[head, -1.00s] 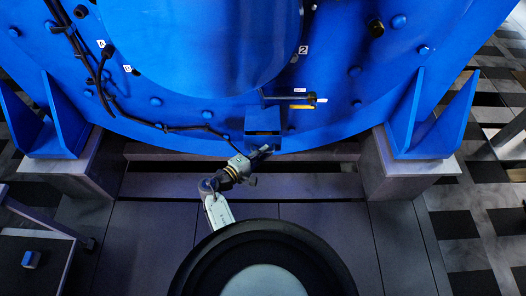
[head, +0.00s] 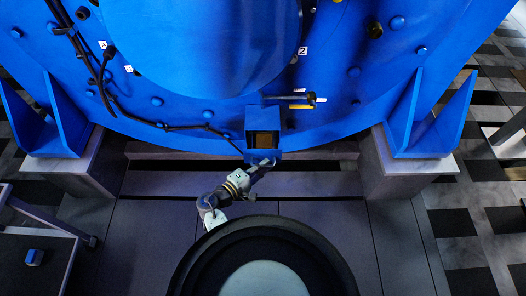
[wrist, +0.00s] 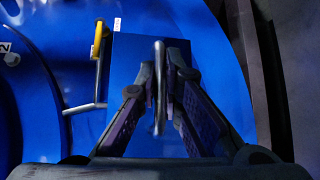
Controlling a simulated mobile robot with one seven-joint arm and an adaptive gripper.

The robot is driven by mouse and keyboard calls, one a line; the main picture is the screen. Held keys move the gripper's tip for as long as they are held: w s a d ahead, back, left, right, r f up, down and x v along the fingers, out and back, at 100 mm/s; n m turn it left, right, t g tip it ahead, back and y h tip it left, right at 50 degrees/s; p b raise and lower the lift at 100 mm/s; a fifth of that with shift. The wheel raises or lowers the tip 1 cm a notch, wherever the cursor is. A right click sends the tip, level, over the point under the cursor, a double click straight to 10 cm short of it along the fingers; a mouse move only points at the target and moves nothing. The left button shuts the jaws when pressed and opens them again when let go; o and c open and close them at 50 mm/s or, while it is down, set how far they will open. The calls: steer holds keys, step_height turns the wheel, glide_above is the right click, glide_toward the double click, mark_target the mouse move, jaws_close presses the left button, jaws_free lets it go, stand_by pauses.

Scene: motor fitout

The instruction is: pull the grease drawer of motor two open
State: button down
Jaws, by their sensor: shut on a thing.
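The blue grease drawer (head: 265,154) sits low on the big blue motor (head: 200,60), near a label reading 2. It stands out from its housing, and its dark tan inside shows from above in the head view. My gripper (head: 263,164) is at the drawer's front, low and toward me. In the wrist view my gripper (wrist: 161,85) is shut on the grey bar handle (wrist: 160,56), with a finger on each side. The blue drawer front (wrist: 128,68) lies behind the fingers, which hide part of it.
A metal lever with a yellow part (head: 302,106) is just above and right of the drawer; it also shows in the wrist view (wrist: 98,40). Dark cables (head: 104,75) run down the motor's left. Blue supports (head: 418,120) stand on grey blocks. A side table (head: 30,280) is at lower left.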

steer(key=s, duration=0.3)
steer(key=shift+s, duration=0.25)
steer(key=c, duration=1.7)
jaws_free()
steer(key=shift+a, duration=0.1)
steer(key=v, duration=1.2)
